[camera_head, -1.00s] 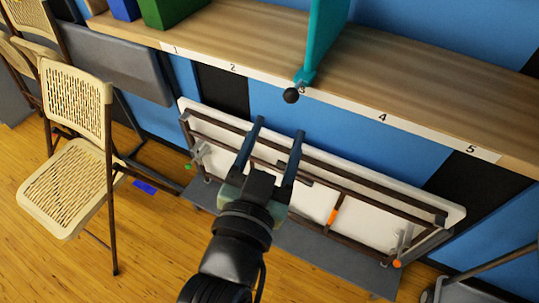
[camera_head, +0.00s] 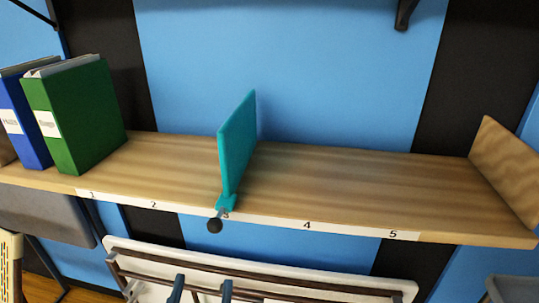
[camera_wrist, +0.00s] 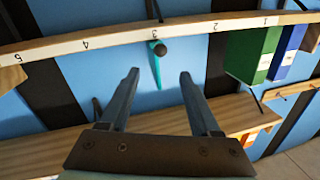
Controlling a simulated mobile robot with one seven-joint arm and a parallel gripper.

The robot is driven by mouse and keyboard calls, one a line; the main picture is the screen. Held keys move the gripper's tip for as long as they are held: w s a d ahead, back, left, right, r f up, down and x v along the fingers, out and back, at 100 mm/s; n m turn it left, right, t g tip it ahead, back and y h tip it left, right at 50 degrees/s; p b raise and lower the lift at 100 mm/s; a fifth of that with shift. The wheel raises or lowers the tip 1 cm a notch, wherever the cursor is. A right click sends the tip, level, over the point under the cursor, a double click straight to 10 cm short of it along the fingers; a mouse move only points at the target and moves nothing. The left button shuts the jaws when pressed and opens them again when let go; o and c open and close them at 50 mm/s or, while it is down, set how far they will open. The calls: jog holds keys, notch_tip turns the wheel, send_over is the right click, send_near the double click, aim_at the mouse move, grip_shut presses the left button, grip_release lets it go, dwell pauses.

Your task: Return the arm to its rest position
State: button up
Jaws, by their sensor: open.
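My gripper (camera_head: 203,287) shows only by its two fingertips at the bottom edge of the head view, below the shelf and in front of the folded white table. The fingers are spread apart with nothing between them. In the wrist view the gripper (camera_wrist: 160,76) is also open and empty, its two dark fingers pointing toward the shelf side. The rest of my arm is out of the head view.
A wooden shelf (camera_head: 330,185) carries a teal divider (camera_head: 237,145) with a black knob (camera_head: 214,226) at its front edge. Green (camera_head: 85,115) and blue (camera_head: 28,125) binders stand at left. A folded white table (camera_head: 300,272) is below. The shelf right of the divider is clear.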

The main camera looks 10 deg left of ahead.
jog(key=w+d+r+t+h+p, duration=0.1)
jog(key=w+d+r+t, duration=0.15)
jog(key=r, duration=0.75)
jog(key=w+d+r+t+p, duration=0.1)
jog(key=w+d+r+t, duration=0.2)
jog(key=r, duration=0.6)
jog(key=s+d+r+t+h, duration=0.1)
jog(key=s+d+r+t, duration=0.1)
jog(key=r, duration=0.8)
jog(key=s+d+r+t+p, duration=0.1)
jog(key=d+r, duration=0.3)
jog(key=r, duration=0.6)
jog(key=shift+s+d+r+t+h, duration=0.4)
jog(key=shift+s+t, duration=0.15)
jog(key=shift+s, duration=0.15)
